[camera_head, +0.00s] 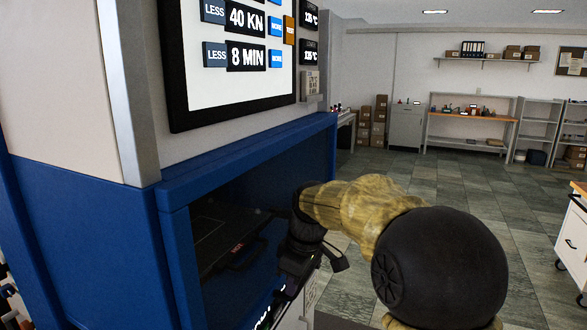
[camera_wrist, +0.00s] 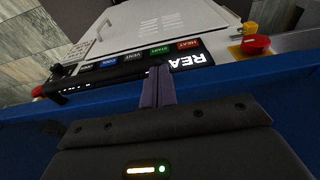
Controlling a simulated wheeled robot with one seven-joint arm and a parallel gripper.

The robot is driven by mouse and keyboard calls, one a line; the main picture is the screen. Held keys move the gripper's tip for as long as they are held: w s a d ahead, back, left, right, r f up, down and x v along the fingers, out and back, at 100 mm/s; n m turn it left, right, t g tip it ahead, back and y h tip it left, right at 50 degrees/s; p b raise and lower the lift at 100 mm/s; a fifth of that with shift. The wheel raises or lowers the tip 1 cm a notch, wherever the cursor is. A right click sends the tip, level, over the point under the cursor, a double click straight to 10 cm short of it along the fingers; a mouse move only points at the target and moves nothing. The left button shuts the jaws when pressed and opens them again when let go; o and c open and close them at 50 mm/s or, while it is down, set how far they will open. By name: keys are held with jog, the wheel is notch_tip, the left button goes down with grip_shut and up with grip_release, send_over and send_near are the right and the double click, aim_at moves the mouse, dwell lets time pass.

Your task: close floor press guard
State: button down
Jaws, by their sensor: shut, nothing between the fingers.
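The floor press (camera_head: 240,150) fills the left of the head view, with a blue frame around a dark opening. Inside lies a dark plate or case (camera_head: 225,245) with a small red label. I cannot clearly make out the guard or how far it is open. My gripper (camera_wrist: 160,72) is shut and empty in the wrist view, its fingertips in front of a dark display strip. I cannot tell whether they touch it. In the head view my arm reaches across the right side of the opening, and the fingertips are hard to make out.
The wrist view shows coloured buttons (camera_wrist: 150,51), a red stop knob (camera_wrist: 256,44) on yellow, a white panel (camera_wrist: 170,20) and a blue edge (camera_wrist: 60,118). A settings screen (camera_head: 235,60) is above the opening. Clear tiled floor (camera_head: 460,190) lies right; a white cabinet (camera_head: 573,240) stands at far right.

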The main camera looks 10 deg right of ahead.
jog(key=shift+s+f, duration=0.15)
jog(key=shift+f, duration=0.25)
jog(key=shift+r+p, duration=0.45)
jog(key=shift+p, duration=0.05)
jog(key=r+p, duration=0.2)
jog(key=r, duration=0.1)
jog(key=r+p, duration=0.1)
jog(key=shift+w+a+r+p, duration=0.25)
jog(key=shift+w+a+p, duration=0.1)
jog(key=shift+a, duration=0.05)
notch_tip(320, 180, up, 9)
jog(key=s+d+b, duration=0.1)
jog(key=d, duration=0.1)
